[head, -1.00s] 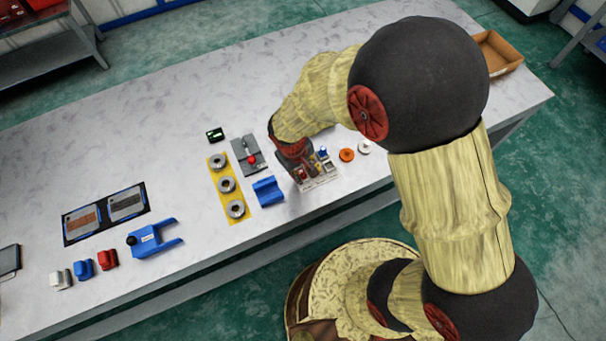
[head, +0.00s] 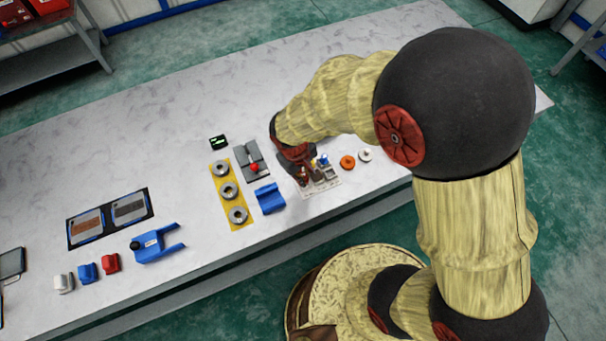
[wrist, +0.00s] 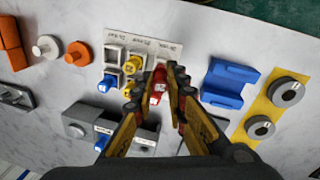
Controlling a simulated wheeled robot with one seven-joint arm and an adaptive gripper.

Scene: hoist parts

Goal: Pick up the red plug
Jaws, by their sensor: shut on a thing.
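The red plug (wrist: 158,86) sits between the fingertips of my gripper (wrist: 158,80) in the wrist view, and the gripper is shut on it. It is over or just beside the right part of a white labelled rack (wrist: 112,42). I cannot tell whether its lower end is clear of the rack. The rack also holds a yellow plug (wrist: 133,65) and a blue plug (wrist: 105,84). In the head view my gripper (head: 302,177) is low at the rack (head: 328,186), and the arm hides part of it.
A blue cradle (wrist: 228,82) and a yellow plate (wrist: 277,103) with metal rings stand right of the rack. A grey block (wrist: 85,116) is close to the left finger. Orange (head: 347,162) and white (head: 365,155) round parts lie right of the rack in the head view.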

